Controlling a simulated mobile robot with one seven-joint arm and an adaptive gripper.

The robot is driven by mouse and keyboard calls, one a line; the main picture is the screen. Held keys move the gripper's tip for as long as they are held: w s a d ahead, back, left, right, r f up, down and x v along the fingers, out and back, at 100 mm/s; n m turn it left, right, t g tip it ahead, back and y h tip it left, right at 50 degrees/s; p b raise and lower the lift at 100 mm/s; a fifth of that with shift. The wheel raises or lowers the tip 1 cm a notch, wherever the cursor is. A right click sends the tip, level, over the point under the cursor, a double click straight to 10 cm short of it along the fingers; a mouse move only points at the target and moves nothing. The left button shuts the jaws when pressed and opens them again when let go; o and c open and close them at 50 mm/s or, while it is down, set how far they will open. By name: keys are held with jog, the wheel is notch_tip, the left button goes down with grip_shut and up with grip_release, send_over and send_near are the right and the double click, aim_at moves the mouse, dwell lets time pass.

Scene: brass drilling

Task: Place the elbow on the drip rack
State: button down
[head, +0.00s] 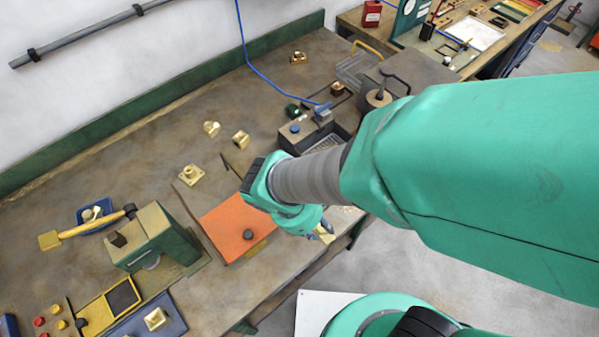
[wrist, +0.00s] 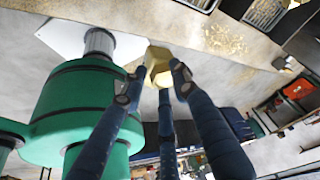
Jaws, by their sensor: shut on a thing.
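My gripper (wrist: 158,82) is shut on a brass piece, which looks like the elbow (wrist: 158,62), held at the fingertips in the wrist view. In the head view my gripper (head: 322,232) is mostly hidden behind my arm, near the front edge of the bench, with only a small bit of brass showing. A dark tray with a slatted grille, which looks like the drip rack (head: 312,146), stands on the bench beyond my wrist, partly covered by my arm. The held piece is apart from it.
Several loose brass fittings (head: 241,138) lie on the bench. An orange plate (head: 236,228) lies left of my wrist. A green machine (head: 158,240) stands further left, near a yellow-handled brush (head: 92,228). A wire basket (head: 355,68) stands at the back. Bare bench lies along the wall.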

jog(key=shift+f, duration=1)
jog(key=shift+w+a, duration=0.1)
jog(key=shift+w, duration=0.05)
jog(key=w+a+f, duration=0.1)
jog(key=w+a, duration=0.7)
jog(key=w, duration=0.5)
jog(key=shift+w+f+b, duration=0.2)
jog(key=shift+w+b, duration=0.1)
jog(key=shift+b, duration=0.15)
jog(key=shift+a, duration=0.1)
jog(key=shift+f+b, duration=0.3)
jog(key=shift+f, duration=1.5)
jog(key=c, duration=1.3)
grip_release()
jog(key=shift+f, duration=0.1)
jog(key=shift+c, duration=0.2)
